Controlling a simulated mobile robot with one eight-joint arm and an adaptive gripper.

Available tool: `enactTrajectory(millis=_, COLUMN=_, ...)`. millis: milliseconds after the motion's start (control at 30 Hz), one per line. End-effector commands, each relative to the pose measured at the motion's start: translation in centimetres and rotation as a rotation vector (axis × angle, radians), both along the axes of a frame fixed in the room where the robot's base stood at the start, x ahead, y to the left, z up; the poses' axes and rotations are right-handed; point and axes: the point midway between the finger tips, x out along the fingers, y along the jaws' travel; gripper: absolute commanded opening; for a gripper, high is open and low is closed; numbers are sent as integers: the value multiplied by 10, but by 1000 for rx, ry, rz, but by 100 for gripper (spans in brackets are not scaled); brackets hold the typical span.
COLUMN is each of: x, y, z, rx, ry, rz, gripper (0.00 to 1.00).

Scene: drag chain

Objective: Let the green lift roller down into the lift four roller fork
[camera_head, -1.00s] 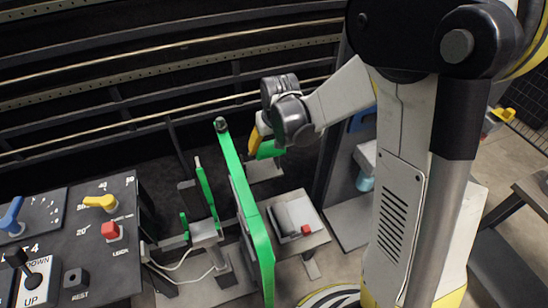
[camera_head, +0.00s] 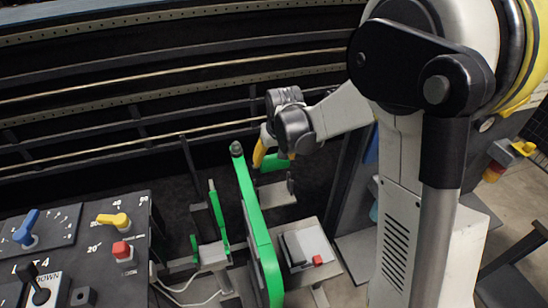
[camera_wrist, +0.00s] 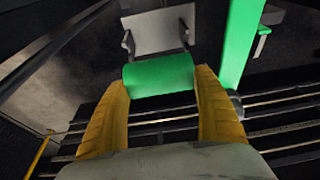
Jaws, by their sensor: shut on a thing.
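The green lift roller (camera_wrist: 160,75) is a short green cylinder held crosswise between the two yellow fingers of my gripper (camera_wrist: 162,80). In the head view the roller (camera_head: 278,160) shows beside my gripper (camera_head: 263,156), partly hidden by it. The likely roller fork (camera_wrist: 160,30) is a grey plate with two small upright prongs, just beyond the roller in the wrist view. In the head view the fork (camera_head: 275,194) lies below the roller, with a visible gap between them. The roller looks roughly lined up with the span between the prongs.
A tall green beam (camera_head: 256,225) stands close to the left of my gripper. A second green bar (camera_head: 217,210) is further left. A control panel (camera_head: 75,240) fills the lower left. Dark rails (camera_head: 120,90) run behind. A grey box with a red button (camera_head: 307,246) sits in front.

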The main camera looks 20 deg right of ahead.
Motion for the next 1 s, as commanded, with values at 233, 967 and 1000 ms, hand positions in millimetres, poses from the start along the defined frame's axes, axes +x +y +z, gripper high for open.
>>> enactTrajectory(millis=233, x=0, y=0, z=-21, rx=0, ry=0, rz=0, gripper=38)
enactTrajectory(millis=967, x=0, y=0, z=-77, rx=0, ry=0, rz=0, gripper=38)
enactTrajectory(millis=1000, x=0, y=0, z=-80, rx=0, ry=0, rz=0, gripper=38)
